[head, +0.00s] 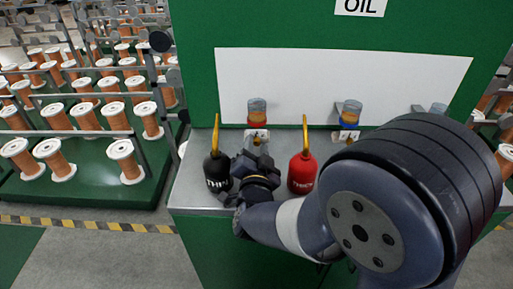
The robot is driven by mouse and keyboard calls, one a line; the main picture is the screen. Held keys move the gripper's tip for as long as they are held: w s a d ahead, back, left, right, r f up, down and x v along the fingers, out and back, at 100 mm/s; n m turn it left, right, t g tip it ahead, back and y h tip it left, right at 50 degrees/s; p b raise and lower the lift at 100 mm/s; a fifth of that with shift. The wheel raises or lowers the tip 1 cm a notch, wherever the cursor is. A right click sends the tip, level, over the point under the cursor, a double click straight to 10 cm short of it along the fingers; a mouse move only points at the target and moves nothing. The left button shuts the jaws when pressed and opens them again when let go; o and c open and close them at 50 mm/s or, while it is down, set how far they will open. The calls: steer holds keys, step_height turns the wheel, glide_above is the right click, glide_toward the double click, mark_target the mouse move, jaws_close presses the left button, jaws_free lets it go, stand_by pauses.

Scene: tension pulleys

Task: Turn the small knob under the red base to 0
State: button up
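The red base (257,119) sits under a grey-topped amber cylinder at the left of the white back panel. Below it is a small pale plate (251,134) with the small knob (257,138) on it. The knob is tiny here, and I cannot read its setting or any 0 mark. My gripper (245,166) is dark and in front of the knob, just below it in the picture, between the black and red oil cans. I cannot tell whether it touches the knob. My wrist hides part of the fingers, so their opening is unclear.
A black oil can (217,170) stands close left of my gripper, and a red oil can (302,170) stands to its right. Both have yellow spouts. A blue base (349,124) and a third partly hidden unit (438,108) are further right. Spool racks (85,188) stand left of the counter.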

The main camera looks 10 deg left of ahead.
steer(key=shift+o, duration=0.6)
steer(key=shift+s, duration=0.4)
steer(key=v, duration=1)
